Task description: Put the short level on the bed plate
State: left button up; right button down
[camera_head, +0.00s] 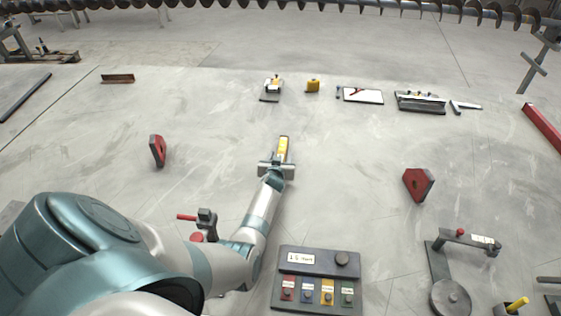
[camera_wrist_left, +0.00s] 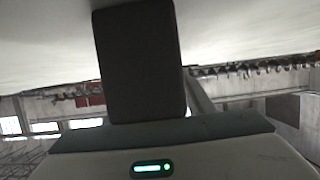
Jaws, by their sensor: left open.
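A short yellow bar with dark ends, which looks like the short level (camera_head: 283,147), is at the tip of my left gripper (camera_head: 277,165). The left gripper is open, and its arm reaches in from the lower left. I cannot tell whether the level touches the jaws or rests on the surface. The broad pale grey surface under it looks like the bed plate (camera_head: 215,120). The left wrist view shows a dark finger-like block but no level. My right gripper is not in view.
Red wedge-shaped blocks (camera_head: 418,184) stand on both sides. A button box (camera_head: 318,278) is in front. The surface around the gripper is clear.

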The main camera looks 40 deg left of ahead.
pick_arm(q)
jog(key=shift+c, duration=0.5)
grip_shut()
jog(key=shift+r, duration=0.2)
jog(key=shift+a+r, duration=0.1)
jog(key=shift+r, duration=0.15)
jog(key=r, duration=0.3)
jog(key=shift+w+d+r, duration=0.1)
jog(key=shift+d+r, duration=0.15)
jog(key=shift+d, duration=0.15)
jog(key=w+d+r+b, duration=0.1)
jog(key=d+r+b, duration=0.2)
jog(key=d+r, duration=0.3)
jog(key=d, duration=0.5)
jog(key=shift+r, duration=0.4)
